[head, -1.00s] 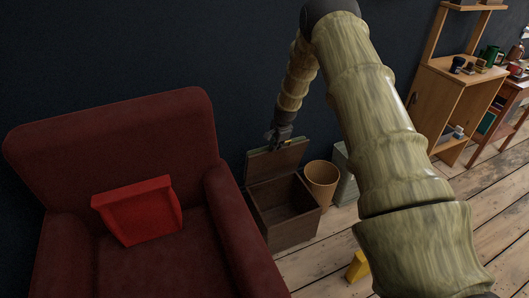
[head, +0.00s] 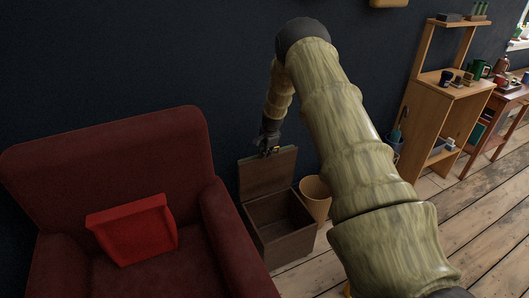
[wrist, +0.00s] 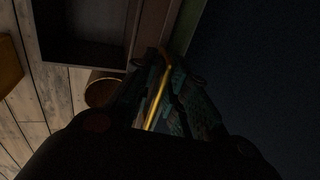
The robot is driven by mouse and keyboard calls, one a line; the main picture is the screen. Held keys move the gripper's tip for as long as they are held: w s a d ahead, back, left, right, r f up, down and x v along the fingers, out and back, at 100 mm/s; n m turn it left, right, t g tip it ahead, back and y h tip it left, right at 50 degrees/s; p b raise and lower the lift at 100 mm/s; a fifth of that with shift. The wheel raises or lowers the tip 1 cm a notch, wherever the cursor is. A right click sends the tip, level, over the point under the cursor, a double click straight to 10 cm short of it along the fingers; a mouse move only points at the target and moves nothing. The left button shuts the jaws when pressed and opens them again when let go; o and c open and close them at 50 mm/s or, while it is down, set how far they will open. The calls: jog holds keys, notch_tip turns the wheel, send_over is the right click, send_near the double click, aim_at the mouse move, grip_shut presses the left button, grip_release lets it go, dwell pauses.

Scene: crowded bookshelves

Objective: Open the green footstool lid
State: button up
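The footstool (head: 283,245) is a brown box between the armchair and the wall. Its lid (head: 268,176) stands raised, close to upright, against the dark wall, and the dark inside of the box is exposed. My gripper (head: 269,150) is at the lid's top edge. In the wrist view, a thin gold bar (wrist: 158,98) runs between the teal-padded fingers of my gripper (wrist: 172,65). The picture is dark, and I cannot tell whether the fingers grip the bar. The box's open inside also shows at the top left of the wrist view.
A dark red armchair (head: 105,145) with a red cushion (head: 135,230) stands close on the left. A tan bin (head: 316,196) stands just right of the footstool. Wooden shelves (head: 436,125) are farther right. Open plank floor (head: 470,220) lies at the right.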

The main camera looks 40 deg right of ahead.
jog(key=shift+o, duration=0.8)
jog(key=shift+d+f, duration=0.1)
jog(key=shift+f, duration=0.05)
jog(key=shift+r, duration=0.2)
jog(key=shift+r, duration=0.25)
jog(key=v, duration=1.1)
jog(key=shift+r, duration=0.1)
